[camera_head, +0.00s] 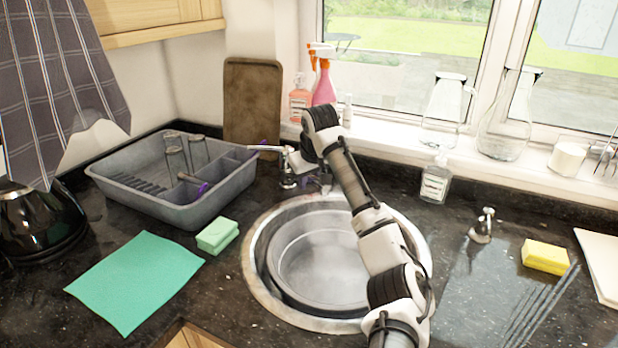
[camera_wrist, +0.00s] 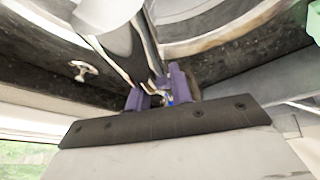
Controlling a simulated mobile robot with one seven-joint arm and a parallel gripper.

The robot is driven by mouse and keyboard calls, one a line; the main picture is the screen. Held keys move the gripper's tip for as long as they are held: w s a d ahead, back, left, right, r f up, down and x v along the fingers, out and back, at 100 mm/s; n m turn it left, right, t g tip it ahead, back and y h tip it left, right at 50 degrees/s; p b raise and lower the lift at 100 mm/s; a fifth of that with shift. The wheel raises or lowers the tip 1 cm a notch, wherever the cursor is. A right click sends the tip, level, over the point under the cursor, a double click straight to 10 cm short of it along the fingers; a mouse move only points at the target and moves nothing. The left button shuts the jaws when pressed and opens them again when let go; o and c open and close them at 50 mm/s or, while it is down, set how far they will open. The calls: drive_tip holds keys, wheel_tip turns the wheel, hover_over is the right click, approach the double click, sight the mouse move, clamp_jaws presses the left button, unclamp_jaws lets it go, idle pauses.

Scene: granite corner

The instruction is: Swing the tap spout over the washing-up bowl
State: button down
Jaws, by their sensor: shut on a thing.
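The chrome tap (camera_head: 290,181) stands behind the round sink. In the head view its spout (camera_head: 255,148) seems to point left, toward the drying rack and away from the bowl. The grey washing-up bowl (camera_head: 318,262) sits in the sink, its right side hidden by my arm. My gripper (camera_wrist: 157,92) is shut on the spout, with its purple fingers on either side in the wrist view. The exact contact is small and partly hidden there. In the head view my wrist hangs over the tap and hides part of it.
A grey drying rack (camera_head: 212,212) with glasses stands left of the tap. A soap bottle (camera_head: 436,180) stands right of my arm. A green sponge (camera_head: 217,235) and cloth (camera_head: 137,280) lie left of the sink.

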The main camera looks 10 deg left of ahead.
drive_tip(key=shift+s+a, duration=0.1)
drive_tip(key=shift+a, duration=0.05)
idle(0.3)
drive_tip(key=c, duration=1.3)
unclamp_jaws()
drive_tip(key=shift+o, duration=0.2)
drive_tip(key=b+v, duration=0.2)
drive_tip(key=v, duration=1.1)
drive_tip(key=shift+s+r, duration=0.25)
drive_tip(key=shift+r, duration=0.1)
